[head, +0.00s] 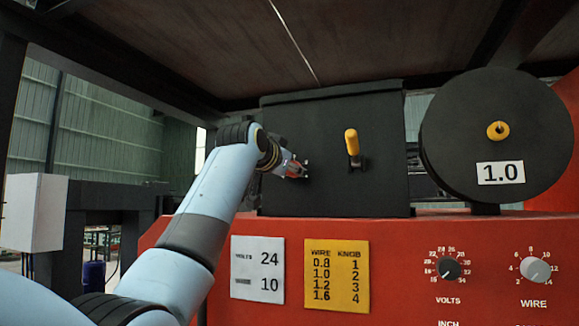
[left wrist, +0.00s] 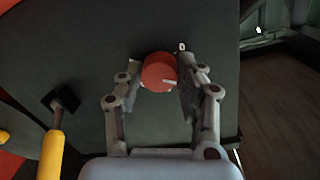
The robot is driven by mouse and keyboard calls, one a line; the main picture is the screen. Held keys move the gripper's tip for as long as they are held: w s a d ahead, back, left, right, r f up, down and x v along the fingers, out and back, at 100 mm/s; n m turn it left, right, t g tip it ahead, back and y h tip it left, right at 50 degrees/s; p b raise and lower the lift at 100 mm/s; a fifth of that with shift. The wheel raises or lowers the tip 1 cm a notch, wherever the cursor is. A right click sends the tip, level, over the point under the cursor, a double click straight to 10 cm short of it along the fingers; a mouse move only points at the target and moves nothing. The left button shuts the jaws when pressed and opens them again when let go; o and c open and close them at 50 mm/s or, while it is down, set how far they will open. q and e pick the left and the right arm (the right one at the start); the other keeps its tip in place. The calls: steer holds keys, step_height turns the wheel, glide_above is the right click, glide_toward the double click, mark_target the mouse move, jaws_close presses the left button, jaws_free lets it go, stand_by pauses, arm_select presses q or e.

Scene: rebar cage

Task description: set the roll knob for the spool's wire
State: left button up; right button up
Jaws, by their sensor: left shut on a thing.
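The red roll knob (left wrist: 158,72) sits on the dark panel (head: 335,115), with a white pointer mark on its lower right side in the left wrist view. A small white "0" mark shows beside it; other marks are hidden or too small to read. My left gripper (head: 300,169) is shut on the knob, one finger on each side, as the left wrist view shows (left wrist: 160,80). The black spool (head: 455,140) carries a label (head: 501,173) reading 1.0. The yellow chart (head: 336,275) pairs wire 0.8, 1.0, 1.2, 1.6 with knob 1, 2, 3, 4. My right gripper is out of view.
A yellow-handled lever (head: 351,142) stands on the same panel, right of my left gripper. Below, a white card (head: 257,270) reads volts 24 and 10. A volts dial (head: 449,268) and a wire dial (head: 536,269) are on the red front. A dark ceiling hangs above.

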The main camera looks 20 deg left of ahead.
arm_select(q)
steer(key=m+y+p, duration=0.1)
steer(key=m, duration=0.9)
steer(key=shift+m, duration=0.4)
stand_by(0.4)
steer(key=o, duration=1.1)
steer(key=shift+d, duration=0.1)
steer(key=shift+o, duration=0.2)
steer(key=shift+s, duration=0.1)
steer(key=s, duration=1.1)
steer(key=shift+s+r, duration=0.4)
